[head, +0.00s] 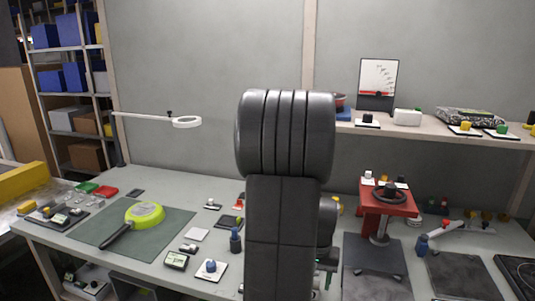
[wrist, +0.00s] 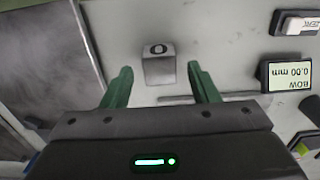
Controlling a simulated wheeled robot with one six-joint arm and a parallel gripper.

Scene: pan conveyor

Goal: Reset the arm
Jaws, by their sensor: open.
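My arm (head: 283,190) stands upright in the middle of the head view and hides part of the bench behind it. In the wrist view my gripper (wrist: 160,88) is open, with its two green fingers spread apart. A small grey block marked "0" (wrist: 158,68) shows just beyond and between the fingertips. I cannot tell whether the fingers are level with it. Nothing is held between the fingers.
A lime-green pan (head: 145,213) lies on a dark green mat (head: 95,232) at left. A red stand (head: 388,203) is right of my arm. A display reading "BOW 0.00 mm" (wrist: 287,75) shows right of the gripper. A shelf (head: 440,129) runs behind.

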